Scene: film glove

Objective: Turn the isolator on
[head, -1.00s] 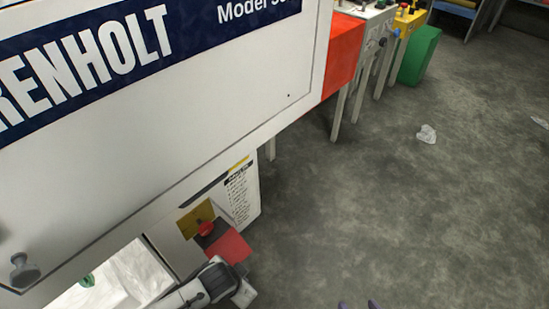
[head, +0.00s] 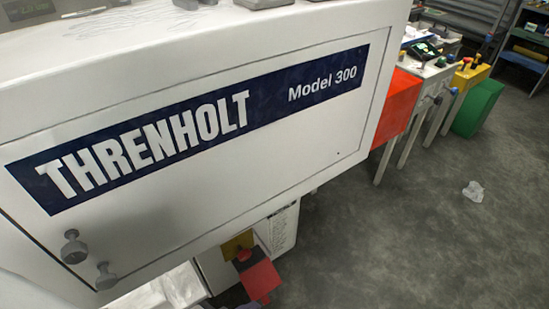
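A red knob (head: 244,255) on a yellow plate (head: 232,244) sits low on the white machine, under its big panel; it looks like the isolator. Its handle position is too small to tell. A red flat-sided piece (head: 261,279) is just below and right of the knob; I cannot tell if they touch.
The white machine panel (head: 300,130) marked THRENHOLT Model 300 fills the left, with two grey knobs (head: 74,247) at its lower left. A red box (head: 399,103), a green bin (head: 478,108) and crumpled white litter (head: 473,191) are to the right. Grey floor at lower right is clear.

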